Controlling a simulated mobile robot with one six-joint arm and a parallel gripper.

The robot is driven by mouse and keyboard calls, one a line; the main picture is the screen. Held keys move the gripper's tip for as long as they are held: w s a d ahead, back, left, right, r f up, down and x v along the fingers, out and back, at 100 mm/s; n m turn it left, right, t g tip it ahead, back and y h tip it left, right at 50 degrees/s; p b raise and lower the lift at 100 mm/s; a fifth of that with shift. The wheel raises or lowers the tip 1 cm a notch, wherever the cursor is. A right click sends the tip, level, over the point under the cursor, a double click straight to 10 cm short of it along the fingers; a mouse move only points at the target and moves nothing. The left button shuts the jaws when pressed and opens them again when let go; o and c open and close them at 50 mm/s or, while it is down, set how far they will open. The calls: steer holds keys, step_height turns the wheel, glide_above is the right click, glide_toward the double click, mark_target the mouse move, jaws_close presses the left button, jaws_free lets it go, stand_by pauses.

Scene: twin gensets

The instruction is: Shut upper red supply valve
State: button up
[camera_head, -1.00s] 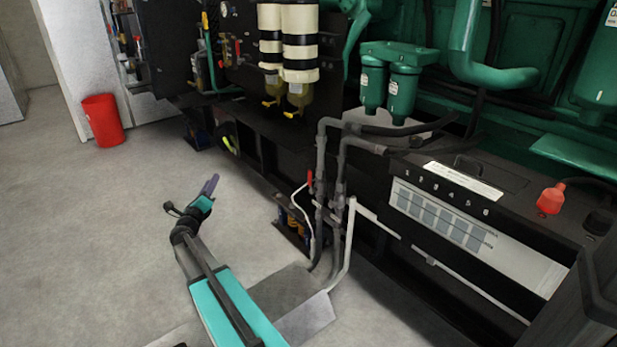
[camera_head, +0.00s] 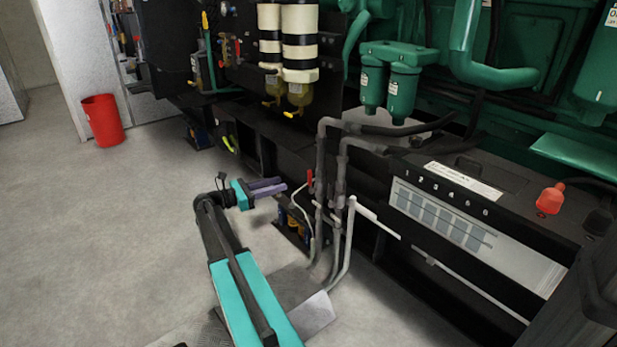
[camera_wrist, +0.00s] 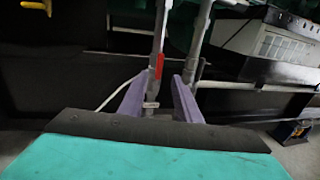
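The red valve handle (camera_head: 310,181) stands upright on the left one of two grey vertical pipes (camera_head: 321,200). In the wrist view the red handle (camera_wrist: 159,66) shows just beyond and between my fingertips, on the grey pipe (camera_wrist: 162,35). My gripper (camera_head: 284,187) points right toward this handle, its purple fingers just left of it. In the wrist view my gripper (camera_wrist: 158,85) is open, with its two fingers apart and nothing clearly held between them. A small pale fitting shows low between the fingers.
A thin white hose (camera_head: 298,204) curves beside the pipes. A black battery box with a white panel (camera_head: 440,215) stands to the right, with a red knob (camera_head: 549,198) on top. A red bin (camera_head: 102,120) stands far left. The floor at left is clear.

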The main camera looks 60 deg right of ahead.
mark_target(310, 183)
steer(key=b+x, duration=0.3)
steer(key=x, duration=1)
steer(key=shift+s+d+b, duration=0.2)
steer(key=shift+d+b, duration=0.15)
steer(key=shift+b, duration=0.05)
jaws_close()
steer(key=shift+a, duration=0.1)
